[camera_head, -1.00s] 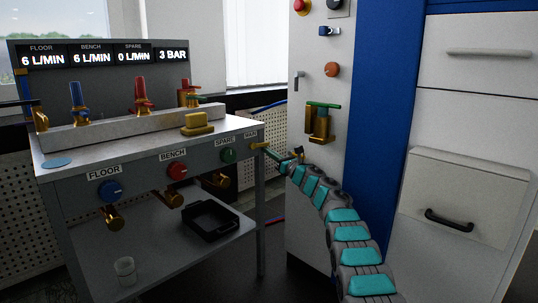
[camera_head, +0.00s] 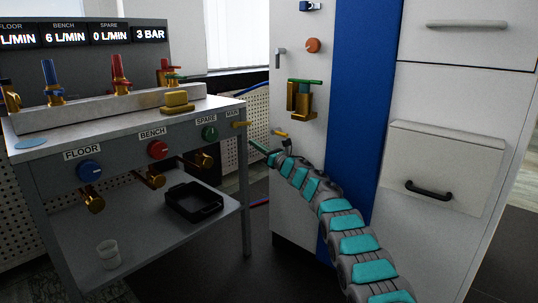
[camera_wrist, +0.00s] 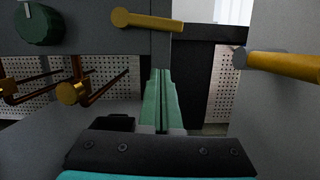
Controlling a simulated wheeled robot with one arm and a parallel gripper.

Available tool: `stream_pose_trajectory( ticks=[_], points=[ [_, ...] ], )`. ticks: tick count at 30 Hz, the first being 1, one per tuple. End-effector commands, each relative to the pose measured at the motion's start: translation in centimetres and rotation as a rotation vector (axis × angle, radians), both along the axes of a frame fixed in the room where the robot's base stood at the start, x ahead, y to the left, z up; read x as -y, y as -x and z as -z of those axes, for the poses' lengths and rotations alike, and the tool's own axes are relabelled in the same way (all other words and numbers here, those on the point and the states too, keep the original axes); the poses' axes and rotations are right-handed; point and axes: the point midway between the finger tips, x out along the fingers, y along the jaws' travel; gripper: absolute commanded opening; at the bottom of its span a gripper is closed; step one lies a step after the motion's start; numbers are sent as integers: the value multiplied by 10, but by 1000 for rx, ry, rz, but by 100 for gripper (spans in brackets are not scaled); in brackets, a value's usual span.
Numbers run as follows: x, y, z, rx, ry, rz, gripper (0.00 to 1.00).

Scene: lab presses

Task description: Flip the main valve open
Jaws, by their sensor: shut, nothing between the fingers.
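The main valve's brass lever (camera_head: 242,124) sticks out at the bench's right front corner, beside a small label that seems to read MAIN. It also shows in the wrist view (camera_wrist: 148,20), lying roughly horizontal across the top of the bench leg. My gripper (camera_head: 252,144) is just below and right of the lever, apart from it. In the wrist view its green fingers (camera_wrist: 160,80) are pressed together and empty, pointing forward below the lever at the bench leg.
A second yellow lever (camera_head: 279,133) on the white cabinet shows close at right in the wrist view (camera_wrist: 285,65). The green SPARE knob (camera_head: 209,133), red BENCH knob (camera_head: 157,149) and blue FLOOR knob (camera_head: 90,170) line the bench front. A black tray (camera_head: 194,201) sits on the lower shelf.

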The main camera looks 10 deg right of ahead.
Motion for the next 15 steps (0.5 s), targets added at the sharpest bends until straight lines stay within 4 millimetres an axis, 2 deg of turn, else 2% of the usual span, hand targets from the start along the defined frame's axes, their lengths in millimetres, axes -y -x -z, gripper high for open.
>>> stream_pose_trajectory(
  ticks=[15],
  points=[
    [24,33,11,-1,0,2,0]
  ],
)
